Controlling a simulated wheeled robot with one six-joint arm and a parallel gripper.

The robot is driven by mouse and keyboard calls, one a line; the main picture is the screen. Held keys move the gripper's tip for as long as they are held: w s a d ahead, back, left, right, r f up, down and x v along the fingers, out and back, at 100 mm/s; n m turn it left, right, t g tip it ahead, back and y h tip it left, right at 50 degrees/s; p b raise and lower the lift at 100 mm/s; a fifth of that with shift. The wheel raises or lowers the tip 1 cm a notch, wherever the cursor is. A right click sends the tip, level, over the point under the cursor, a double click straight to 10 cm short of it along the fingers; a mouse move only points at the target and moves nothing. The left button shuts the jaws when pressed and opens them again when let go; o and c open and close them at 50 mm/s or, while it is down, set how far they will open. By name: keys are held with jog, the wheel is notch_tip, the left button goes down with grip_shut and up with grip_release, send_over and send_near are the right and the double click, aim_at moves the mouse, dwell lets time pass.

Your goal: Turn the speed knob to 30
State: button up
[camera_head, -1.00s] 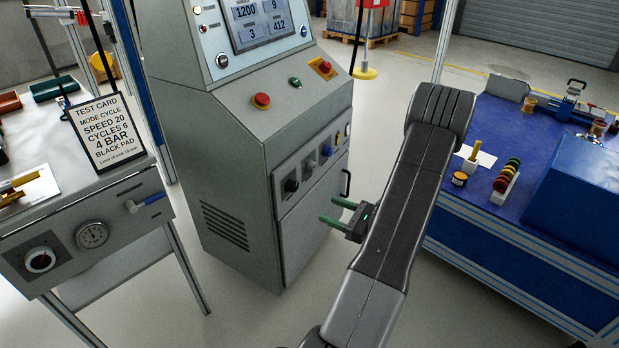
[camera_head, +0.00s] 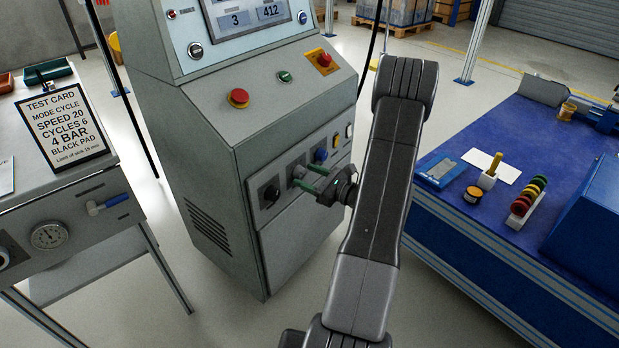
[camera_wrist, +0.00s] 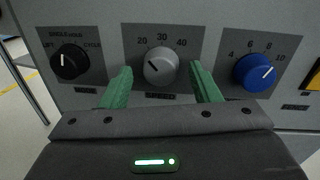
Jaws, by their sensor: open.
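The speed knob (camera_wrist: 161,67) is a round grey dial in the middle of the wrist view, under a scale marked 20, 30 and 40. My gripper (camera_wrist: 160,72) is open, with one green finger on each side of the knob. Gaps show between fingers and knob, and I cannot tell how deep the fingertips reach. In the head view my gripper (camera_head: 306,176) is at the front panel of the grey cabinet (camera_head: 195,150), partly covering the knob row.
A black mode knob (camera_wrist: 69,62) is left of the grey knob and a blue knob (camera_wrist: 254,72) is right of it. The test card (camera_head: 62,128) reads SPEED 20. A red button (camera_head: 239,97) sits on the cabinet's sloped top. A blue workbench (camera_head: 490,215) stands at right.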

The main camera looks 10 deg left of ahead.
jog(key=c, duration=1)
jog(key=m+p, duration=0.2)
jog(key=m, duration=0.1)
jog(key=shift+m+p, duration=0.4)
jog(key=shift+f+m+t+p, duration=0.1)
jog(key=shift+m+t+p, duration=0.2)
jog(key=shift+m+p, duration=1.2)
jog(key=shift+m+b, duration=0.55)
jog(key=shift+m, duration=0.15)
jog(key=o, duration=1)
